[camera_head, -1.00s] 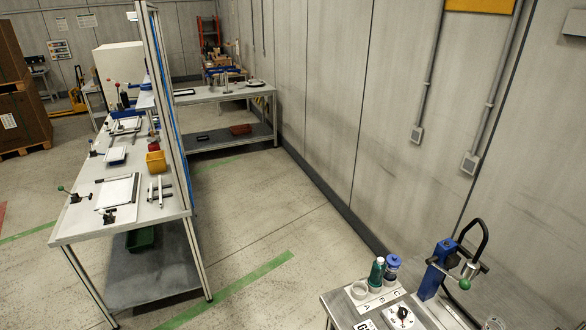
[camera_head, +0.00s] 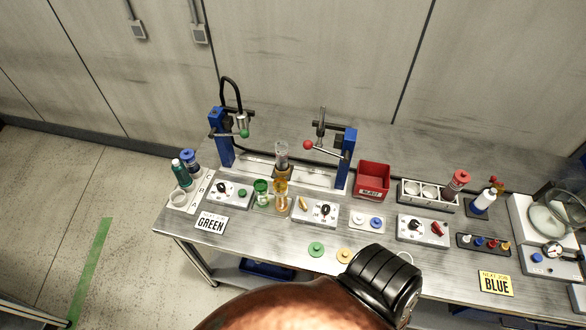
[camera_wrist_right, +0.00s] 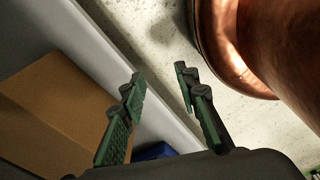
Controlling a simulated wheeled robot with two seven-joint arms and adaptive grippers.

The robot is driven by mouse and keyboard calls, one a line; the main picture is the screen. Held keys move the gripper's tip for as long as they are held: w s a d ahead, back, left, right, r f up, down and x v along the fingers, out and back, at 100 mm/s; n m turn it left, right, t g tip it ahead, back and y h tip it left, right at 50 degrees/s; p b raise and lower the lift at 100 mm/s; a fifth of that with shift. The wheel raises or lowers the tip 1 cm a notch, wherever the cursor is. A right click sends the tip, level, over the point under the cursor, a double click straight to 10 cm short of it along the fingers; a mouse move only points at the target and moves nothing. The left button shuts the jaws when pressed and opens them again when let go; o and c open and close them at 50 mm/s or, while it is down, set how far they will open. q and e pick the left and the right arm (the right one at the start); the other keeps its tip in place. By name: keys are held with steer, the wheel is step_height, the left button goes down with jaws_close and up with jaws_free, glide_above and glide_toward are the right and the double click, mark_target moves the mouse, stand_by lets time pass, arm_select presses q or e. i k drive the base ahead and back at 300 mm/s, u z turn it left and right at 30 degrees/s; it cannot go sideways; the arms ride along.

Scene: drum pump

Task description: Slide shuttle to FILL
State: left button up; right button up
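In the head view a pale metal rail (camera_head: 318,178) runs along the bench between two blue posts. The left post (camera_head: 225,152) carries a lever with a green knob, and the right post (camera_head: 346,155) a lever with a red knob. A clear upright cylinder (camera_head: 281,152) stands near the middle of the rail, with amber contents (camera_head: 280,187) below it. I cannot tell for sure which part is the shuttle, and no FILL mark is readable. My right gripper (camera_wrist_right: 160,82) shows in the right wrist view, open and empty, fingers apart, away from the rail. My left gripper is not in view.
A BLUE card (camera_head: 494,283) lies front right. The wrist view shows a cardboard-brown surface (camera_wrist_right: 55,110) close by.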

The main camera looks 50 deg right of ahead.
mark_target(288, 174)
steer(key=z, duration=1.5)
